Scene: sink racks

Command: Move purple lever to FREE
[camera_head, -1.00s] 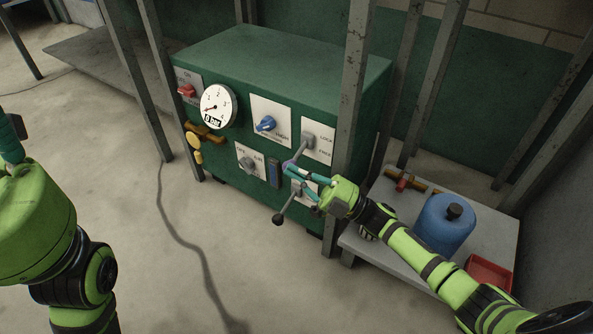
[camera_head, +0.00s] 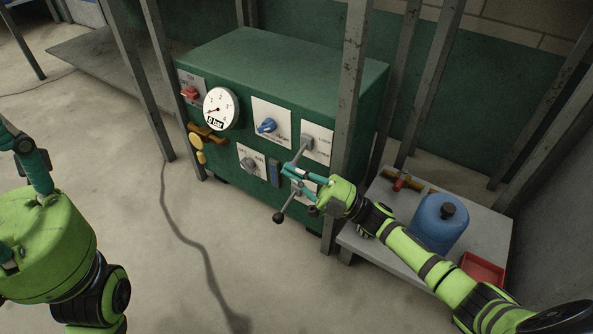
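The panel marked LOCK (camera_head: 323,143) on the green machine carries a grey lever (camera_head: 306,145). Its handle slants down and left toward my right gripper. I cannot make out any purple on it now; its end is hidden by or blends with the fingers. My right gripper (camera_head: 291,172) has its teal fingers at the handle's lower end; whether they are closed on it is unclear. The FREE label is hidden behind the gripper.
The green machine (camera_head: 280,62) also bears a gauge (camera_head: 221,108), a blue knob (camera_head: 266,126), a red switch (camera_head: 189,92) and a black-knobbed handle (camera_head: 279,217) below my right gripper. A metal post (camera_head: 352,90) stands close by. A side table holds a blue canister (camera_head: 440,222) and red tray (camera_head: 484,268).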

